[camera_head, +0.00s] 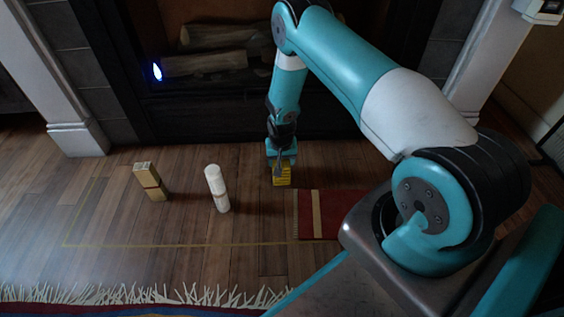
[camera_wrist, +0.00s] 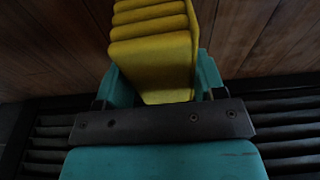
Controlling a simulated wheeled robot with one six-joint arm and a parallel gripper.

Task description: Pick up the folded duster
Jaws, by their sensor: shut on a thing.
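The folded duster is a yellow block with ridged folds; it fills the upper middle of the wrist view (camera_wrist: 152,55). In the head view the duster (camera_head: 282,180) shows small and yellow at the end of my arm, near the fireplace. My gripper (camera_wrist: 160,88) has its teal fingers on both sides of the duster and is shut on it. My gripper also shows in the head view (camera_head: 281,160), pointing down. The lower end of the duster is close to the floor; I cannot tell whether it touches. Part of it is hidden by the fingers.
A tan block stack (camera_head: 150,181) and a white cylinder (camera_head: 217,188) stand on the wooden floor to the left. A red cloth with a tan stripe (camera_head: 337,212) lies to the right. A fireplace with logs (camera_head: 205,62) is behind. A fringed rug (camera_head: 130,295) lies in front.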

